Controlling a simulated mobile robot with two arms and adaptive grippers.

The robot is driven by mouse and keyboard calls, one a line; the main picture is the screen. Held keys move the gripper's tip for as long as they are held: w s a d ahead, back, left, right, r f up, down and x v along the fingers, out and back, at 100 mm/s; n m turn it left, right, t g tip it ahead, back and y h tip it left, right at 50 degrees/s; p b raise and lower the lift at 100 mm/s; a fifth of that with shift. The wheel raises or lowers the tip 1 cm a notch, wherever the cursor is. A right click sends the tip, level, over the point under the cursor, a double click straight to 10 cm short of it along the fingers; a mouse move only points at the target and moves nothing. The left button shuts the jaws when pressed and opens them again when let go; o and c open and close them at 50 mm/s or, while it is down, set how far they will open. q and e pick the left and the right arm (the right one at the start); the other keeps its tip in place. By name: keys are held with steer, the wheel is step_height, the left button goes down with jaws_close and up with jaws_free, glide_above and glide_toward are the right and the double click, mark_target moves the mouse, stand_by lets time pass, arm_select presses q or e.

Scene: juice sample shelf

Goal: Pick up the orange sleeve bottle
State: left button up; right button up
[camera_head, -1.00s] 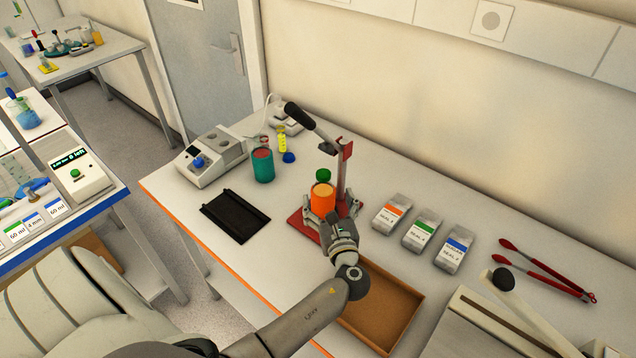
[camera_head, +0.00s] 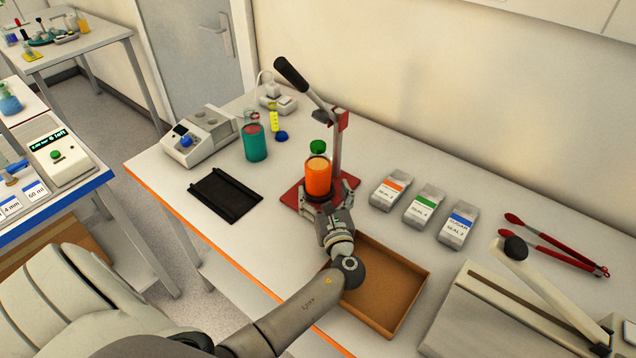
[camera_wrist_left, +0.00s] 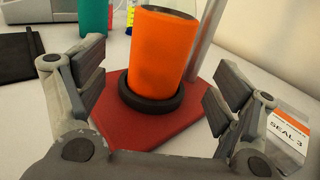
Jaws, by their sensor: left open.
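The orange sleeve bottle (camera_head: 318,177) stands upright on the red base of the lever press, and in the left wrist view (camera_wrist_left: 161,50) it sits on a black ring. My left gripper (camera_head: 323,202) is at the near side of the bottle. In the left wrist view the fingers (camera_wrist_left: 158,97) are spread wide, with the bottle ahead between them and a gap on both sides. Nothing is between the pads. My right gripper is not in view.
The press post (camera_head: 336,150) rises right behind the bottle, with a green cap (camera_head: 318,147) nearby. A teal sleeve bottle (camera_head: 255,143) stands to the left. Seal boxes (camera_head: 422,207) line the right. A brown tray (camera_head: 416,268) lies in front. A black plate (camera_head: 224,195) lies left.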

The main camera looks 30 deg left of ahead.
mark_target(321, 184)
arm_select(q)
steer(key=shift+w+a+r, duration=0.1)
steer(key=shift+w+a, duration=0.3)
steer(key=b+x, duration=0.2)
steer(key=x, duration=0.3)
steer(key=shift+w+a, duration=0.35)
steer(key=shift+c, duration=0.9)
steer(key=c, duration=1.2)
steer(key=shift+r, duration=0.1)
steer(key=shift+c, duration=0.3)
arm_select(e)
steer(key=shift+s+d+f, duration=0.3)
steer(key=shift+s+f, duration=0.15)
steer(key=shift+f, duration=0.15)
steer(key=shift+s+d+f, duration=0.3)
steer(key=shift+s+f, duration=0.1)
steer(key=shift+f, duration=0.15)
